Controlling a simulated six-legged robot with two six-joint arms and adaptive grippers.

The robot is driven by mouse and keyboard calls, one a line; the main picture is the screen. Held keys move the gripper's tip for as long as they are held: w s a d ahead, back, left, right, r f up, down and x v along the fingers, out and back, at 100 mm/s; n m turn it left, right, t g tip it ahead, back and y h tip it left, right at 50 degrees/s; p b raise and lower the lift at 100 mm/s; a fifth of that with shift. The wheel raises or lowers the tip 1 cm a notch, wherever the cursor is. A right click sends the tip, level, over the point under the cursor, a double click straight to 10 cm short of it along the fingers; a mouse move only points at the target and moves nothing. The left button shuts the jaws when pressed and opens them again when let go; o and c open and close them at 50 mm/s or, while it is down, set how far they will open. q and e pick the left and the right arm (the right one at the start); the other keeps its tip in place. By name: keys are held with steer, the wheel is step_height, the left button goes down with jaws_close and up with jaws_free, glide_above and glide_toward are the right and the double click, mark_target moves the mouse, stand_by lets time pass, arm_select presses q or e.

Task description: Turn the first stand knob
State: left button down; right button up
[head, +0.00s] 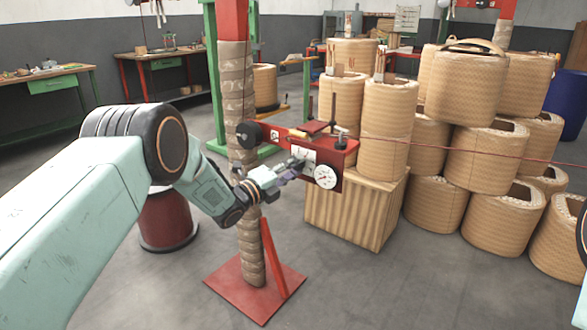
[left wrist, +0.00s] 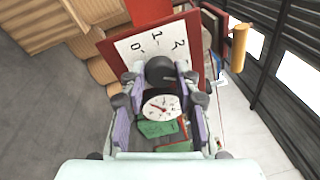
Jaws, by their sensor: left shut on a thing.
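The stand is a red box (head: 268,137) on a wrapped post, with a white dial plate (head: 303,156) on its front. In the left wrist view the dial plate (left wrist: 150,45) shows the numbers 0, 1 and 2. A dark round knob (left wrist: 160,69) sits in front of it. My left gripper (head: 291,171) reaches the plate from the left. In the left wrist view its purple fingers (left wrist: 158,78) are shut on the knob from both sides. In the head view the knob is hidden by the fingers. My right gripper is not in view.
A round white gauge (head: 325,177) is beside the dial plate, close to my fingers. The wrapped post (head: 249,235) stands on a red base plate (head: 228,294). Stacked wicker-like coils (head: 491,157) and a wooden crate (head: 352,213) stand behind at right. Workbenches are at the back left.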

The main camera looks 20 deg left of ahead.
arm_select(q)
steer(key=shift+w+r, duration=0.1)
steer(key=shift+r, duration=0.05)
steer(key=c, duration=1)
jaws_free()
steer(key=v, duration=1.2)
